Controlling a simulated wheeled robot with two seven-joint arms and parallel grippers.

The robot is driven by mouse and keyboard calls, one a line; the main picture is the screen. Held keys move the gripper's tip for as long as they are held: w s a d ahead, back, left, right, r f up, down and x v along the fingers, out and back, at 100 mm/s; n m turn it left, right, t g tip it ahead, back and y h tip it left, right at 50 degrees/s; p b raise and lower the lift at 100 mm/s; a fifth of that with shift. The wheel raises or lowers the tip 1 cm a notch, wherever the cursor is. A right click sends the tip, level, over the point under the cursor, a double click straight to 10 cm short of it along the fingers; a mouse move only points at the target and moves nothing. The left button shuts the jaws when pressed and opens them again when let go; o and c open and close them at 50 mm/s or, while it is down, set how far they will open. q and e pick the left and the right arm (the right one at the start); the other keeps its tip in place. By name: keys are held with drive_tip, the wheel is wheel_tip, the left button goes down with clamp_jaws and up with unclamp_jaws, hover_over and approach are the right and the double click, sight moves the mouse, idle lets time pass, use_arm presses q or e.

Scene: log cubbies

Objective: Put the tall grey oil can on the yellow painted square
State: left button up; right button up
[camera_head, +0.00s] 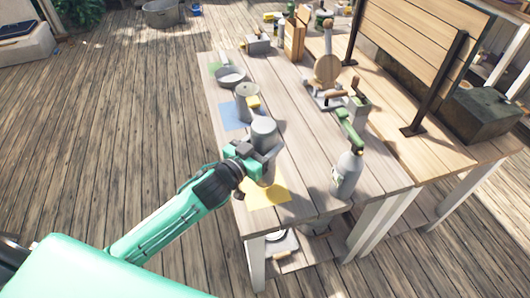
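A tall grey can (264,131) is at the near left end of the workbench, over the yellow painted square (268,197). My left gripper (263,158) is around the can's middle and appears shut on it. The gripper hides part of the can, and I cannot tell whether its base touches the square. The yellow square's front part shows bare. A grey bottle-shaped container (347,176) with a narrow neck stands to the right, near the bench's front edge. My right gripper is not in view.
A grey mug (241,107) stands on a blue square (231,119) behind the can. A green-handled tool (350,129) and a wooden-disc stand (327,72) are at right. Bench (305,185) between can and bottle is clear.

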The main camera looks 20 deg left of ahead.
use_arm(q)
wheel_tip(320, 180, down, 4)
drive_tip(key=shift+f, duration=0.1)
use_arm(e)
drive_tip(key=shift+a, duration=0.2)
use_arm(q)
drive_tip(key=shift+f, duration=0.15)
drive_tip(key=o, duration=1.4)
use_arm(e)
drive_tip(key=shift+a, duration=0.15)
use_arm(q)
drive_tip(key=shift+o, duration=0.2)
